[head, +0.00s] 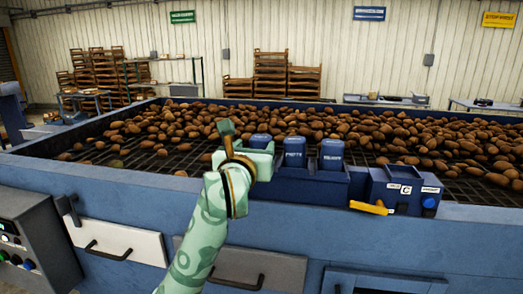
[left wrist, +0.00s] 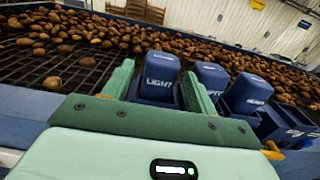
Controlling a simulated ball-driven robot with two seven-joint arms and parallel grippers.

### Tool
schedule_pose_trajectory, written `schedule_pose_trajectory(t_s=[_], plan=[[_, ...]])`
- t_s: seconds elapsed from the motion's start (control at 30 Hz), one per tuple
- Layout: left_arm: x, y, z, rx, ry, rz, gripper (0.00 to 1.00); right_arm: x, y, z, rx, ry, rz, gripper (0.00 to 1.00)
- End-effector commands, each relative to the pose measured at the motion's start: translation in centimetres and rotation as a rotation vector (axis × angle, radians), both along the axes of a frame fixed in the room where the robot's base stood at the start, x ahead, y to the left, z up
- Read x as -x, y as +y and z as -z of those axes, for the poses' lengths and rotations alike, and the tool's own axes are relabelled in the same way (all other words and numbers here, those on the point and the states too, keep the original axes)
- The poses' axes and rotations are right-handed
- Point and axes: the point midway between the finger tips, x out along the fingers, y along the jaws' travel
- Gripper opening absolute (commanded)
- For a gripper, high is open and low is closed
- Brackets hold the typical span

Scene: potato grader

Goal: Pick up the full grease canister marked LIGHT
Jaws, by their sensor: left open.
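A blue canister (left wrist: 160,75) with white lettering that reads LIGHT stands upright in the left wrist view. In the head view it is the leftmost canister (head: 260,140), partly hidden by my left gripper (head: 246,146). In the left wrist view my left gripper (left wrist: 159,88) is open, with one green finger on each side of this canister. I cannot tell whether the fingers touch it. A middle blue canister (head: 295,151) and a right blue canister (head: 332,153) stand beside it. Their lettering is hard to read, and no fill level shows. My right gripper is out of view.
The canisters sit in a blue holder (head: 310,185) on the grader's near edge. A control box (head: 404,190) with a blue knob and a yellow handle (head: 370,208) are to its right. Potatoes (head: 390,130) cover the dark grate behind. Drawers (head: 120,240) are below.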

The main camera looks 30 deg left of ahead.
Motion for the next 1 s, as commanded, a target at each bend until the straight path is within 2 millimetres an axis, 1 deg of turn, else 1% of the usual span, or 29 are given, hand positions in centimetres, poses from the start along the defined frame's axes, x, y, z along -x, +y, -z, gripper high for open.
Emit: schedule_pose_trajectory(t_s=[0.03,0.17,0.33,0.4,0.47,0.57,0.73,0.77,0.8,0.9,1.0], plan=[[-0.5,0.1,-0.1,0.001,0.001,0.000,0.58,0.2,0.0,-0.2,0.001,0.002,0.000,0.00],[-1.4,0.3,-0.1,0.002,0.000,0.000,0.58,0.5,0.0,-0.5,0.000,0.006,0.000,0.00],[-4.0,0.7,-0.4,0.002,0.003,0.000,0.58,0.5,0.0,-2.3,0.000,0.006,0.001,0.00],[-5.1,1.0,-0.3,0.000,0.001,0.000,0.58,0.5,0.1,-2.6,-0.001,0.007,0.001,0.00],[-5.7,1.1,-0.2,0.001,0.001,0.001,0.58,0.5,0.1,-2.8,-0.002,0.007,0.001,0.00],[-6.2,1.2,0.0,0.001,0.000,0.001,0.58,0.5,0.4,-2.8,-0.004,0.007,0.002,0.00],[-6.2,1.2,0.1,0.001,0.000,0.002,0.58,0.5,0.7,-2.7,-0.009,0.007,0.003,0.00],[-6.2,1.2,0.1,0.001,0.000,0.002,0.52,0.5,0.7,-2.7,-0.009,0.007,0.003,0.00],[-6.2,1.2,0.1,0.001,0.000,0.002,0.41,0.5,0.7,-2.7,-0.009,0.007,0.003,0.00],[-6.2,1.2,0.1,0.001,0.000,0.002,0.17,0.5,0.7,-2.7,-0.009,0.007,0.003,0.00],[-6.2,1.2,0.0,0.000,-0.002,0.002,0.17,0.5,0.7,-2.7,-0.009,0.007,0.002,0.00]])
